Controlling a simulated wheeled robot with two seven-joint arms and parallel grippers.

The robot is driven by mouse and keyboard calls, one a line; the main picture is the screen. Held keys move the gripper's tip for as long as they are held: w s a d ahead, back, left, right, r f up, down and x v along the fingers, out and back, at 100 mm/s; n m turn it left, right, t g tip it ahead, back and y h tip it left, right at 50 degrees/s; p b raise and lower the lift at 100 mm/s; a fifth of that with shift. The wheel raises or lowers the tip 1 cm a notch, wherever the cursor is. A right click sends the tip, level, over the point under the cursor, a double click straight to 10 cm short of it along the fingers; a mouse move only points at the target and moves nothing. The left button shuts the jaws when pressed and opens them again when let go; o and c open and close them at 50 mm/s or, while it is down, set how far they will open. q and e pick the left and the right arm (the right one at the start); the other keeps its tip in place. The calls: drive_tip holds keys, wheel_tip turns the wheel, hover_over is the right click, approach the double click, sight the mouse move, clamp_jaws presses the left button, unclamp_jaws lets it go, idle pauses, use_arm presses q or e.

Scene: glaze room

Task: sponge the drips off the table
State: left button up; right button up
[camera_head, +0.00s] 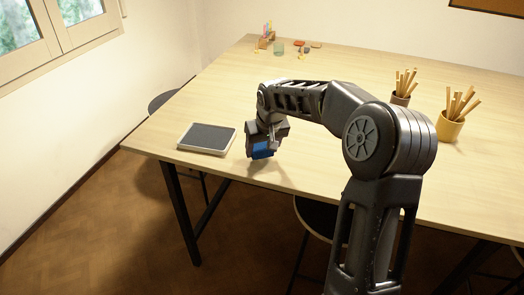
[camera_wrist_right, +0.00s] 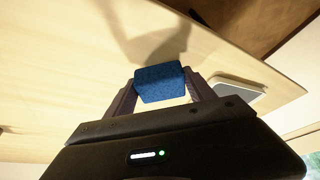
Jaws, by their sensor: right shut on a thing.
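A blue sponge (camera_wrist_right: 160,83) is held between the fingers of my right gripper (camera_head: 262,146). The sponge also shows in the head view (camera_head: 262,151), below the gripper and over the near left part of the wooden table (camera_head: 330,80). A shadow lies on the table near it, and I cannot tell whether the sponge touches the top. I make out no drips on the visible table surface. My left gripper is not in view.
A shallow pale tray with a dark inside (camera_head: 184,146) lies left of the gripper, near the table's left edge. Small items and a glass (camera_head: 280,48) sit at the far end. The middle is clear.

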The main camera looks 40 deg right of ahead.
wheel_tip(320, 180, up, 3)
drive_tip(key=shift+a+r+p, duration=0.1)
drive_tip(key=shift+a+p, duration=0.05)
drive_tip(key=shift+p, duration=0.6)
drive_tip(key=shift+r+p, duration=0.7)
drive_tip(key=shift+r, duration=0.35)
